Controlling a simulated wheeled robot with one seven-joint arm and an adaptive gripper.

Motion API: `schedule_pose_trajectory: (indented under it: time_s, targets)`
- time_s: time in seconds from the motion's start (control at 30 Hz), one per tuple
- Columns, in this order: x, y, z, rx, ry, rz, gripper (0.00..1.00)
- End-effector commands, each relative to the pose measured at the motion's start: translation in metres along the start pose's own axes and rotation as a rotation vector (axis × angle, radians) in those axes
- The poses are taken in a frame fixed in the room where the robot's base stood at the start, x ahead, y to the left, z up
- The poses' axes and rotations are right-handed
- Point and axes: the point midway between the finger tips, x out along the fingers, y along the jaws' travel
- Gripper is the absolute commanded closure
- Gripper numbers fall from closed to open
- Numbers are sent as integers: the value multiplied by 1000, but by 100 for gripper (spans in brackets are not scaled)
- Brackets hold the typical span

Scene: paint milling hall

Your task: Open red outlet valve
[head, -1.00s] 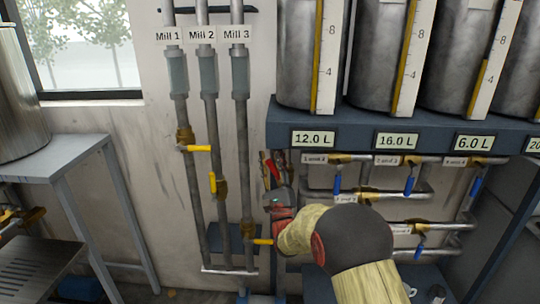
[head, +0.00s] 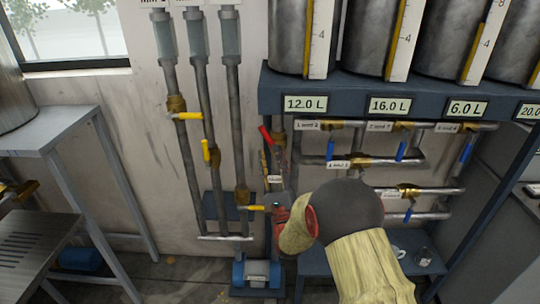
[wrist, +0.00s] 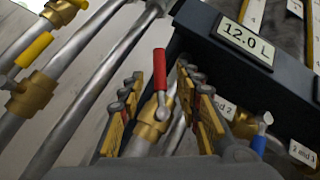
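The red outlet valve handle (head: 265,134) sits on a vertical pipe left of the tank shelf. In the wrist view the red handle (wrist: 159,68) points up from a brass valve body (wrist: 150,122). My gripper (wrist: 158,85) is open, with one yellow-and-black finger on each side of the valve. The handle shows between the fingers, and no contact is visible. In the head view my arm hides most of my gripper (head: 280,205), which is below the red handle.
Yellow-handled valves (head: 187,116) are on the mill pipes to the left. Blue-handled valves (head: 403,150) sit on pipes under the shelf (head: 355,105) to the right. A blue pump (head: 257,273) stands on the floor below. A grey table (head: 40,140) is at the left.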

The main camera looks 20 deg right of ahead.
Motion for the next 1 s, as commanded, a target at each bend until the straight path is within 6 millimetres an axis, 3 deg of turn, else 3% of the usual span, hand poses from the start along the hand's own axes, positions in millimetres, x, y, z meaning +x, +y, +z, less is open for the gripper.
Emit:
schedule_pose_trajectory:
  time_s: [0.17,0.4,0.6,0.77,1.0]
  targets:
    - [10,2,15,12,-10,9,77]
    - [50,7,90,69,-55,45,91]
    - [66,11,132,65,-31,76,100]
    - [75,14,156,-149,13,114,100]
    - [77,20,172,-642,62,204,100]
